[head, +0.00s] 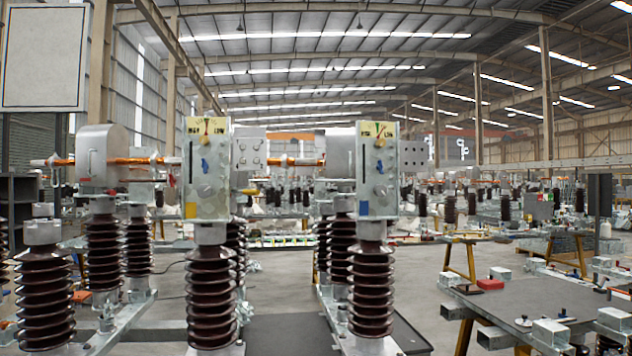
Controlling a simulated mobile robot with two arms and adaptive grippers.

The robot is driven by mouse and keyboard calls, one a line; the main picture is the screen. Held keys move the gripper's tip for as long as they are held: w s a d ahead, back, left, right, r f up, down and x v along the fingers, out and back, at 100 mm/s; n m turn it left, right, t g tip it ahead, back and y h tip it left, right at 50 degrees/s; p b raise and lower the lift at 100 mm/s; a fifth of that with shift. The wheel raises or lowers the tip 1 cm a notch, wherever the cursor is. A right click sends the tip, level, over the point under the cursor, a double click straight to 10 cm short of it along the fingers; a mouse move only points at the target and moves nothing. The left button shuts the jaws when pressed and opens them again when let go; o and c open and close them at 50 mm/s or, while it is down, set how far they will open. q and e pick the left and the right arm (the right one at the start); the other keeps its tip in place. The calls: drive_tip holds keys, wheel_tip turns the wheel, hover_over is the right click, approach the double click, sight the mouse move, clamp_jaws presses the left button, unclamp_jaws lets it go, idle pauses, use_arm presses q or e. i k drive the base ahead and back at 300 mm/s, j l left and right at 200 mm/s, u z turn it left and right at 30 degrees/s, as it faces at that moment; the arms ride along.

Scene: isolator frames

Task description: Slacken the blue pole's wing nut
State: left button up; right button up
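Two upright grey metal boxes face me on brown ribbed insulators. The right box (377,175) has a small blue square (363,208) at its lower left and a yellow gauge label on top. The left box (207,175) has a yellow-orange square (191,210) at its lower left and a similar gauge label. Both boxes carry a small blue mark on the front and a dark vertical slot. I cannot make out a wing nut on either pole at this size. Neither of my grippers is in view.
Brown insulators (371,290) stand on metal rails in the foreground. A copper-coloured bar (140,161) runs behind the left box. A workbench (530,300) with metal blocks and a red item (490,284) stands at right. Grey floor shows between rails and bench.

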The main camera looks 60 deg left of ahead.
sight(379, 167)
drive_tip(key=u, duration=1.8)
drive_tip(key=i+l+u, duration=0.1)
drive_tip(key=l, duration=0.25)
drive_tip(key=i+l, duration=0.3)
drive_tip(key=l+u, duration=0.05)
